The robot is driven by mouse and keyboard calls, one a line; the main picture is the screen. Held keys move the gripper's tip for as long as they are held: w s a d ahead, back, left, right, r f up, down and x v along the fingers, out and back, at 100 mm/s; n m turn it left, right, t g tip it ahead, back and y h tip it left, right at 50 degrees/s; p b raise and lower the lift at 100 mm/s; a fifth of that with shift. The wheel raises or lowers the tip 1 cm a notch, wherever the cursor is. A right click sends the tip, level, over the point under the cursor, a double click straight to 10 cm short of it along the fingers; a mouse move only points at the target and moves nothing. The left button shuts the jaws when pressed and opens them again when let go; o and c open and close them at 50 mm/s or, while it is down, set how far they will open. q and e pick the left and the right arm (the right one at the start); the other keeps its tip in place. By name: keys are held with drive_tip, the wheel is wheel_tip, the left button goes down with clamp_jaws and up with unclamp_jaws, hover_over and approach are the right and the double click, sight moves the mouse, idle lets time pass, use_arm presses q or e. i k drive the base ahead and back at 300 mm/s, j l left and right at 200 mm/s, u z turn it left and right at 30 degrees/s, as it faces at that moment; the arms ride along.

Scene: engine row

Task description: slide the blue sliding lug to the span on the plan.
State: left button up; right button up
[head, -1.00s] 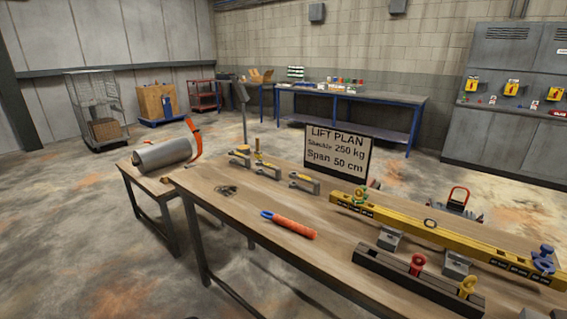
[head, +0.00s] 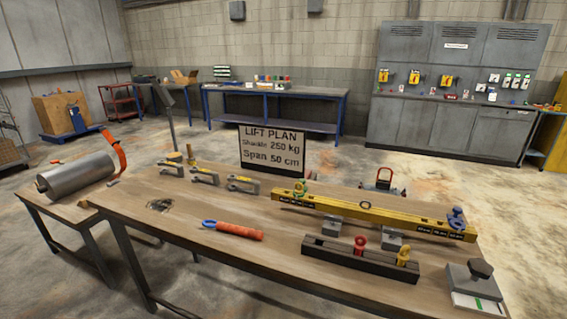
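The blue sliding lug (head: 456,218) sits at the right end of the yellow spreader beam (head: 375,215), which lies along the back of the wooden table. Span marks show on the beam's face, too small to read. Neither of my grippers is in view.
A dark rack (head: 358,258) with a red and a yellow shackle lies in front of the beam. An orange-handled tool (head: 235,230) lies left of it. Several grey shackles stand at the back left. A grey block with a black knob (head: 474,282) sits at the right corner.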

sight(455, 219)
drive_tip(key=z, duration=1.25)
